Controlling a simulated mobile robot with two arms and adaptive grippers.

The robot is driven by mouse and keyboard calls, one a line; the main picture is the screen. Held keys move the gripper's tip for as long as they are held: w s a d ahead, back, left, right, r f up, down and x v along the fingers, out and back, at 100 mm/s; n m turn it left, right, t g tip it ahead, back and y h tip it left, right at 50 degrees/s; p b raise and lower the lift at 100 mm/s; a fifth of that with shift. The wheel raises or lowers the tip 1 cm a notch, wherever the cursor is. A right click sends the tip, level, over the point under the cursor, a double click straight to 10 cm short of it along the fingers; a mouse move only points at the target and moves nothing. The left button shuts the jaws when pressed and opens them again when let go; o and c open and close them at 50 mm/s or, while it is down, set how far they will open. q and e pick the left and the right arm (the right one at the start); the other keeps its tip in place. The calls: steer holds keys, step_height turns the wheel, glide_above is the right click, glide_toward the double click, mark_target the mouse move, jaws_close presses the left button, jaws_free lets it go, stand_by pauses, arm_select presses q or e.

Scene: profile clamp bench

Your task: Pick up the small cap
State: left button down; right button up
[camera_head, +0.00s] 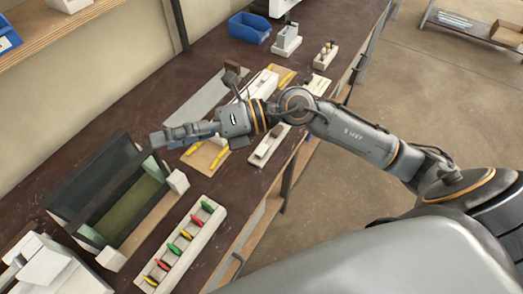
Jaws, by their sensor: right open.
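I cannot make out the small cap for certain; no part in view is clearly it. My right gripper (160,139) reaches in from the right over the dark bench (120,125). It is open and points left, just above the far corner of a dark frame with a green inside (128,207). I see nothing held in it. Its fingers and wrist hide part of the bench and part of a tan board (207,157) with yellow pieces. My left gripper is not in view.
A white rack (207,229) holds several red, green and yellow clips. White blocks (178,181) stand beside the frame. A blue bin (250,27), a white stand (287,40) and a small peg holder (325,56) are farther back. Bare bench lies along the wall.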

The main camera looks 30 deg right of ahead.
steer(key=w+d+f+n+g+h, duration=0.1)
steer(key=d+f+n+h, duration=0.2)
steer(key=d+f+h, duration=0.45)
steer(key=m+h, duration=0.1)
steer(key=h, duration=0.6)
glide_toward(262, 149)
steer(key=shift+w+p+x, duration=0.25)
steer(key=shift+p+x, duration=0.7)
steer(key=shift+x, duration=0.25)
steer(key=shift+w+a+f+h, duration=0.15)
steer(key=shift+f+h, duration=0.1)
steer(key=shift+f, duration=0.2)
steer(key=shift+a+f+p, duration=0.1)
steer(key=shift+f+p, duration=0.25)
steer(key=shift+p, duration=0.15)
steer(key=x, duration=0.1)
steer(key=p+x, duration=0.1)
steer(key=x, duration=0.1)
steer(key=shift+a+f+p, duration=0.15)
steer(key=shift+f+p, duration=0.15)
steer(key=shift+f, duration=0.45)
steer(key=shift+c, duration=0.2)
